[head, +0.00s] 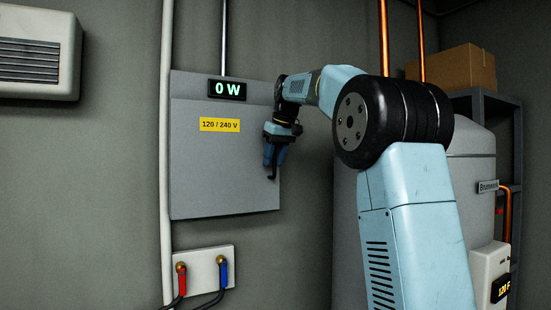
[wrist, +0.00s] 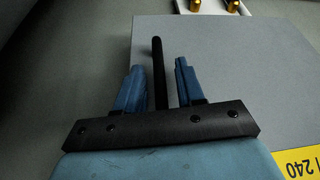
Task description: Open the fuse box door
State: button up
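The fuse box (head: 222,180) is a grey metal box on the wall, and its door looks shut. It carries a yellow "120 / 240 V" label (head: 220,125). A dark vertical handle (head: 272,174) is at the door's right side, with its bent lower end showing below my gripper. My gripper (head: 274,153) is at that right edge, pointing down. In the wrist view my gripper (wrist: 158,85) has its two blue fingers apart. The black handle bar (wrist: 157,60) stands between them, with a visible gap on each side. The handle's upper part is hidden by my gripper.
A display reading "0 W" (head: 227,89) is at the top of the box. Below is a white valve plate (head: 203,268) with red and blue handles. A grey tank (head: 470,160) and a shelf with a cardboard box (head: 452,68) stand at right. A pipe (head: 166,150) runs along the left.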

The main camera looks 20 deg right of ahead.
grip_shut()
jog(key=shift+d, duration=0.1)
dwell(0.4)
